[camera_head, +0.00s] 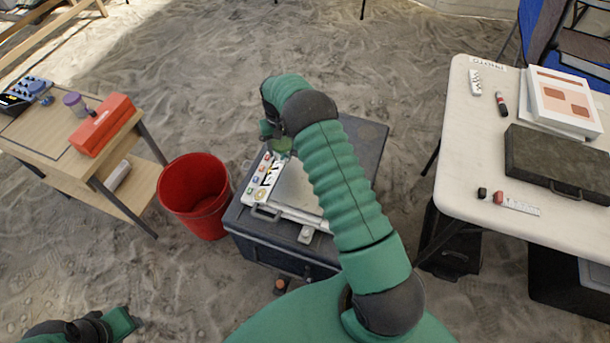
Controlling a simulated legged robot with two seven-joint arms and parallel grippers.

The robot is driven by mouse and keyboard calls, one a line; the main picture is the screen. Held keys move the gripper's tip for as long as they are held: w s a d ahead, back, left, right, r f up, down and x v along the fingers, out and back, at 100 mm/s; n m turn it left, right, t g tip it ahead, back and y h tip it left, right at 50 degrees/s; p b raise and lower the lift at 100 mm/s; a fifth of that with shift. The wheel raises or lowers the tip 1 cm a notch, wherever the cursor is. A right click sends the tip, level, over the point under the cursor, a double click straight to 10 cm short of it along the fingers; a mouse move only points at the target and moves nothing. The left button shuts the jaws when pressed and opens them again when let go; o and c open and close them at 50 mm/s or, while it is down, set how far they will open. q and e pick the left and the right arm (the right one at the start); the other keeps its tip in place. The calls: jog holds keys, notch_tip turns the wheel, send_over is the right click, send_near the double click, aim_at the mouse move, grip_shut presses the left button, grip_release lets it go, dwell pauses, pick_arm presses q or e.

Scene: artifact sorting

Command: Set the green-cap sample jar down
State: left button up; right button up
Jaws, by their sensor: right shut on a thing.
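My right gripper (267,128) is over the back left part of the dark crate in the middle, mostly hidden by its own wrist. It is shut on the green-cap sample jar (282,146), of which only a small green part shows just below the wrist. I cannot tell whether the jar touches the surface under it. My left gripper (122,322) is low at the bottom left, over the sand, away from the jar; its finger opening cannot be made out.
The dark crate (365,132) carries a silver case (292,190) and a strip with coloured dots (262,178). A red bucket (196,190) stands to its left. A wooden cart (45,130) holds a red box (100,125) and a purple-lidded jar (75,103). A white table (460,150) stands right.

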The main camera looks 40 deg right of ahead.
jog(key=s, duration=0.6)
jog(key=s+b, duration=0.1)
jog(key=s, duration=0.3)
jog(key=shift+s+d+f, duration=0.1)
jog(key=shift+d+f, duration=0.05)
jog(key=shift+f, duration=0.25)
jog(key=f, duration=0.2)
jog(key=f+b, duration=0.1)
jog(key=shift+s+f, duration=0.25)
jog(key=shift+f, duration=0.1)
jog(key=shift+w+d, duration=0.1)
grip_shut()
jog(key=o, duration=1.6)
grip_release()
jog(key=shift+o, duration=0.2)
jog(key=shift+r, duration=0.1)
